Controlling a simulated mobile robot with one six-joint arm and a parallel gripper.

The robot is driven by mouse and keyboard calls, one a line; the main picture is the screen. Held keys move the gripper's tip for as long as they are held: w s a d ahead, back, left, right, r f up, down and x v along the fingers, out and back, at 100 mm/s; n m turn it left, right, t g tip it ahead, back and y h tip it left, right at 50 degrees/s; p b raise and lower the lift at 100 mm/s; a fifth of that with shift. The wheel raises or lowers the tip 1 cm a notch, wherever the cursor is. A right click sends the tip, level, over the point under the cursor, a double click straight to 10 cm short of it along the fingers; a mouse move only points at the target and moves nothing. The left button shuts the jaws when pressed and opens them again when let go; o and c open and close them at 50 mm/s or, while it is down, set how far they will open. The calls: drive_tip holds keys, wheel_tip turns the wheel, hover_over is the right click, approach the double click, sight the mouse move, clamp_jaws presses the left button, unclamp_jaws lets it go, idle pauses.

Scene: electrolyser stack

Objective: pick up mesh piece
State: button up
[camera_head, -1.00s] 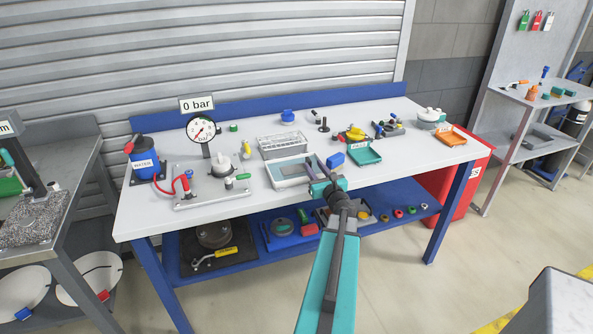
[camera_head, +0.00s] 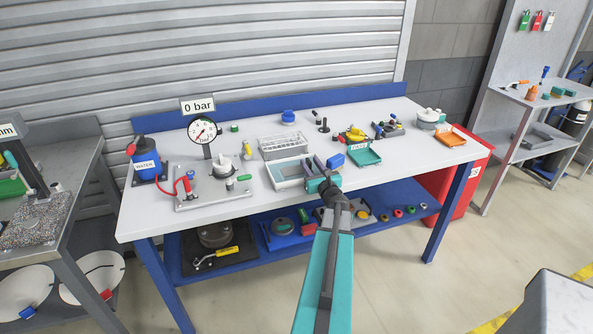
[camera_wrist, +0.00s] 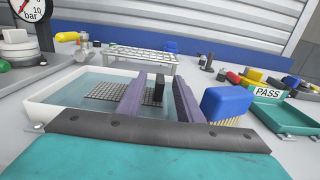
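The mesh piece (camera_wrist: 115,92) is a dark grid lying in the pale blue liquid of a white tray (camera_wrist: 42,113). A small black upright tab (camera_wrist: 158,92) stands at its right end and shows between my fingers. My gripper (camera_wrist: 159,82) is open, its two purple fingers apart, with the left finger hiding part of the mesh. I cannot tell whether the fingers are level with the tab. In the head view my gripper (camera_head: 318,164) is over the right side of the tray (camera_head: 278,184), and the mesh is too small to make out.
A blue brush (camera_wrist: 228,103) with pale bristles stands close to my right finger. A white rack (camera_wrist: 128,53) is behind the tray. A green PASS tray (camera_wrist: 280,115) lies to the right. A gauge stand (camera_head: 202,133) is at left. The bench front (camera_head: 240,207) is clear.

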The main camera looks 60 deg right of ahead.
drive_tip(key=shift+p+x, duration=0.4)
drive_tip(key=shift+x, duration=0.8)
clamp_jaws()
